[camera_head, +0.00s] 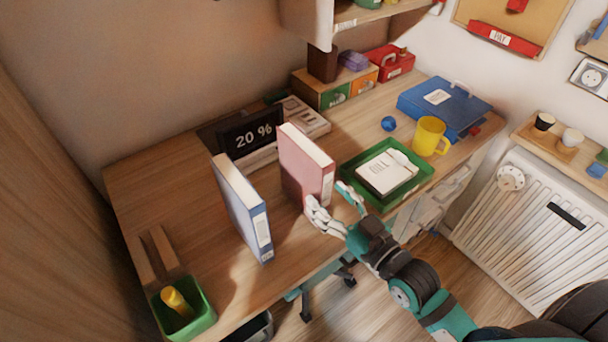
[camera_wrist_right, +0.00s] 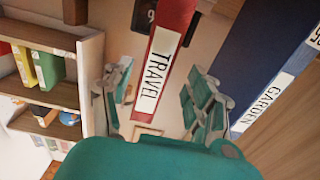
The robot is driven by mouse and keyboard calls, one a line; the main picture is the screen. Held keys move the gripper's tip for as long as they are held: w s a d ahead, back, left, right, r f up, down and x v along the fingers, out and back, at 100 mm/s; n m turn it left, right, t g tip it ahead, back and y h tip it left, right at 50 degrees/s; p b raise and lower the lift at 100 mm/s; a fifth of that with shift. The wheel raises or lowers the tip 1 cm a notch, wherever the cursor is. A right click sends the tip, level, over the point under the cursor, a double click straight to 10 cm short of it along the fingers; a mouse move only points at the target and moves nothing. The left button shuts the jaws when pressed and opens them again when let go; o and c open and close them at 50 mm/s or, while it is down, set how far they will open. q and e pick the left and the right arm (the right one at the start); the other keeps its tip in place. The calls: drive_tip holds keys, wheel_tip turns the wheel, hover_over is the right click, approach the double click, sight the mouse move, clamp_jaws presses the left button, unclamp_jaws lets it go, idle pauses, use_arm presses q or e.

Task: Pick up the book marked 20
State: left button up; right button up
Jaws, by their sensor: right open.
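My right gripper (camera_head: 332,199) is open at the red book's near edge. In the right wrist view the red spine shows between its fingers (camera_wrist_right: 158,98); I cannot tell whether they touch it. My left gripper is not in view.
A green tray (camera_head: 424,187) with a white pad lies right of the red book, close to the gripper. A green bin (camera_head: 202,318) is at the desk's left end. Bare desk lies around the blue book.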

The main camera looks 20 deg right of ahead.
sight(325, 194)
drive_tip(key=x, duration=0.3)
drive_tip(key=shift+w, duration=0.1)
drive_tip(key=x, duration=0.3)
drive_tip(key=p+x, duration=0.1)
drive_tip(key=x, duration=0.1)
drive_tip(key=shift+w+d+r, duration=0.15)
drive_tip(key=shift+w+r, duration=0.05)
drive_tip(key=shift+r, duration=0.1)
clamp_jaws()
drive_tip(key=shift+r, duration=0.1)
